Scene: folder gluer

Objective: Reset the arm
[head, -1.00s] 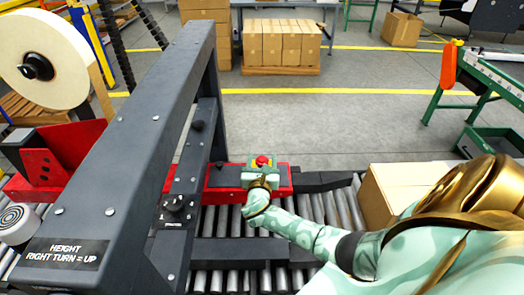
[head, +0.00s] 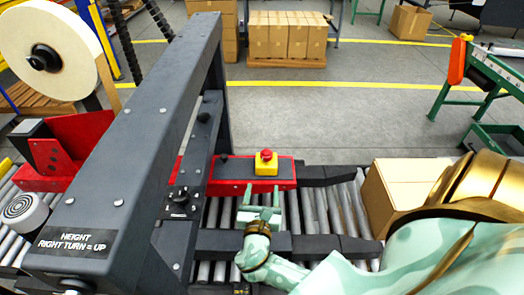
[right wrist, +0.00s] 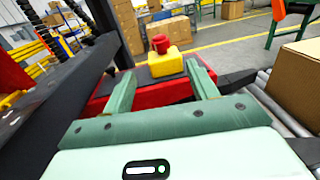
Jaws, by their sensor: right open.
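My right arm reaches in from the lower right in the head view. Its gripper (head: 262,196) is open and empty over the rollers, just in front of a yellow box with a red button (head: 266,162). In the right wrist view the two green fingers (right wrist: 160,88) stand apart, and the yellow box with its red button (right wrist: 164,58) sits beyond them on the red machine bar. I see a gap between the fingers and the box in the head view. My left gripper is not in view.
A dark frame (head: 135,150) labelled for height crosses the left side. A cardboard box (head: 400,190) sits on the roller conveyor (head: 335,205) beside my right arm. A large tape roll (head: 48,50) is at upper left.

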